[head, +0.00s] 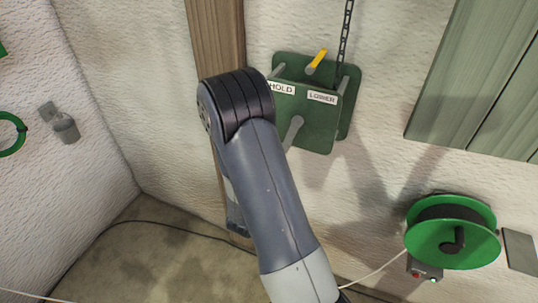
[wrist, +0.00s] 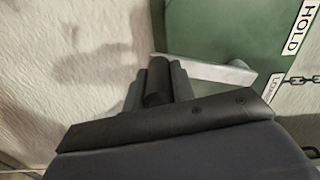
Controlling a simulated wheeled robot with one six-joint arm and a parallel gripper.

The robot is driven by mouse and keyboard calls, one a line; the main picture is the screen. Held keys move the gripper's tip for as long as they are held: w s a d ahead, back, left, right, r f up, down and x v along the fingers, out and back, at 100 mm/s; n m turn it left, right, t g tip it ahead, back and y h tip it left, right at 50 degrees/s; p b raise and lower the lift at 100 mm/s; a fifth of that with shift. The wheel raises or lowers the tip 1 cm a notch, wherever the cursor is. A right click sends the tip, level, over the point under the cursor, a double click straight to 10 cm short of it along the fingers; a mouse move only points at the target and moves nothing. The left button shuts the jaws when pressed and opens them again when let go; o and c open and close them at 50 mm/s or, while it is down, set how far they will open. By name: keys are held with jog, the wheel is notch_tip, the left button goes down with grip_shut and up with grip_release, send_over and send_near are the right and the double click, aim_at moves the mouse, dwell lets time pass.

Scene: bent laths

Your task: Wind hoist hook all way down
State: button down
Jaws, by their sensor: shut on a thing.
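The green hoist box (head: 311,122) is on the wall at upper middle in the head view. It has a HOLD label at left, a LOWER label at right, and a yellow lever (head: 317,60) tilted up and right. A chain (head: 345,35) runs up from it; the hook is not in view. A grey crank arm (head: 293,131) sticks out of its front, partly behind my arm. In the wrist view the crank arm (wrist: 212,68) reaches a dark grip (wrist: 157,76), and my gripper (wrist: 156,92) is shut on that grip. My arm hides the gripper in the head view.
A green cable reel (head: 452,232) is on the wall at lower right, above a small switch box (head: 424,270). A green slatted panel (head: 478,85) is at upper right. A wooden post (head: 218,38) stands left of the hoist. A cable lies along the floor.

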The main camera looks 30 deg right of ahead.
jog(key=shift+s+d+f+n+p, duration=0.2)
jog(key=shift+s+d+n+p, duration=0.15)
jog(key=shift+s+d+n, duration=0.5)
jog(key=shift+a, duration=0.15)
jog(key=c, duration=1.2)
grip_release()
jog(key=shift+a, duration=0.1)
jog(key=b+v, duration=0.2)
jog(key=v, duration=0.8)
jog(key=shift+s+a, duration=0.25)
jog(key=shift+d, duration=0.1)
